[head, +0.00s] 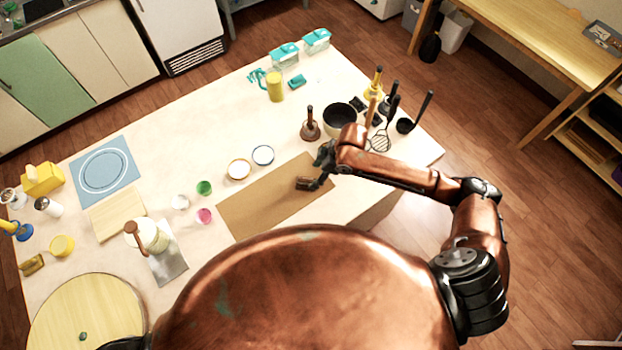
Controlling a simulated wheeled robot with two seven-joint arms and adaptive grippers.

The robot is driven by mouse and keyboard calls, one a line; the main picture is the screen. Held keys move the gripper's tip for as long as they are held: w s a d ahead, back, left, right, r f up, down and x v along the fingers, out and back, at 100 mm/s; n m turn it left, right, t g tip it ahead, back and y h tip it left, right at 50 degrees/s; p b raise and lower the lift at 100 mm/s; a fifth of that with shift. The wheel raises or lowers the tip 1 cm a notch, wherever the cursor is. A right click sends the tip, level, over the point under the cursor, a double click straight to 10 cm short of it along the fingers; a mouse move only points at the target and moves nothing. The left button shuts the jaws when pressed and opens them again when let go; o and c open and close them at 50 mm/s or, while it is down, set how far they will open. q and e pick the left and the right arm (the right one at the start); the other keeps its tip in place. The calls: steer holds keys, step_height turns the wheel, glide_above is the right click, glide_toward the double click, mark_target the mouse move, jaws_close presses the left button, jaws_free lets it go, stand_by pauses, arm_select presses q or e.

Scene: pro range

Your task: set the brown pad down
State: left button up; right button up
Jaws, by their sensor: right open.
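A small dark brown pad (304,184) is at the fingertips of my right gripper (318,178), over the tan mat (255,208). The pad appears to lie on the mat near its right part, but I cannot tell for sure whether it touches it. My right gripper is open, low over the mat, with its fingers beside the pad. My left gripper is not in view.
A dark bowl (339,117), a plunger (310,124) and several utensils stand behind my right gripper. Two small dishes (238,169) (263,155) lie beyond the mat. A white jug (152,237) stands to the left. The mat's left part is clear.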

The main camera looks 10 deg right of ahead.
steer(key=shift+v, duration=2.75)
